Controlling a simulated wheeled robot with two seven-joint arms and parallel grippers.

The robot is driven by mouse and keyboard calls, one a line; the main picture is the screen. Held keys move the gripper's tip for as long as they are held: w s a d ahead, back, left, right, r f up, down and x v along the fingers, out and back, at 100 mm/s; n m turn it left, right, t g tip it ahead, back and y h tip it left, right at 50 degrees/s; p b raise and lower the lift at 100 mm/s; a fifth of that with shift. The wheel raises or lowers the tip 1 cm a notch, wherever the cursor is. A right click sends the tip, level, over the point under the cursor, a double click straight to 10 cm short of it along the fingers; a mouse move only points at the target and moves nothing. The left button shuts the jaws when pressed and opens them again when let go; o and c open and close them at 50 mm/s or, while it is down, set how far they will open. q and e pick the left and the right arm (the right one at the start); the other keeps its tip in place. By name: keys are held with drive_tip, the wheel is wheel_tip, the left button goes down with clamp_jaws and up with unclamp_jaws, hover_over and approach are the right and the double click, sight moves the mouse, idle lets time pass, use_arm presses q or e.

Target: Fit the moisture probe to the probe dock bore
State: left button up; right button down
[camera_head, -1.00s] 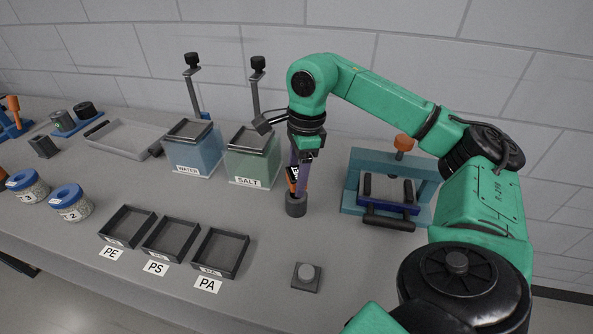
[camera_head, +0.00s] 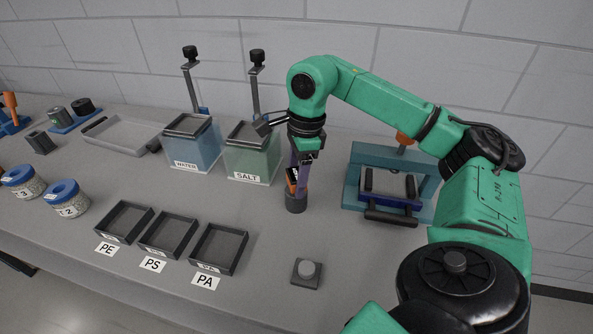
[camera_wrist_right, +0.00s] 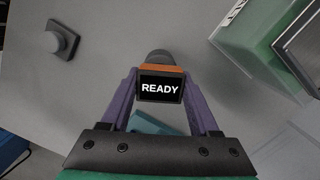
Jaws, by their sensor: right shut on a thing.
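The moisture probe (camera_head: 292,180) has an orange and dark body. Its screen reads READY in the right wrist view (camera_wrist_right: 160,89). My right gripper (camera_head: 300,178) has purple fingers, one on each side of the probe, and is shut on it. The probe is roughly upright at the top of a dark grey cylinder (camera_head: 296,203), which looks like the probe dock. The dock's top also shows just past the probe in the right wrist view (camera_wrist_right: 159,57). The bore and the probe's lower end are hidden, so I cannot tell how deep it sits. My left gripper is not in view.
The green SALT tank (camera_head: 251,158) and blue WATER tank (camera_head: 192,150) stand behind left. A teal press-like frame (camera_head: 352,186) stands right. Trays PE, PS and PA (camera_head: 219,249) and a button box (camera_head: 308,271) are in front. Bare table lies around the dock.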

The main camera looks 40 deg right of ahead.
drive_tip(key=shift+c, duration=0.2)
unclamp_jaws()
drive_tip(key=r, duration=0.3)
drive_tip(key=r+p, duration=0.1)
drive_tip(key=r, duration=0.2)
drive_tip(key=d+r, duration=0.1)
drive_tip(key=r, duration=0.2)
drive_tip(key=shift+s, duration=0.15)
drive_tip(key=r+p, duration=0.5)
drive_tip(key=shift+s+d+r, duration=0.25)
drive_tip(key=shift+d, duration=0.1)
drive_tip(key=shift+a+f, duration=0.1)
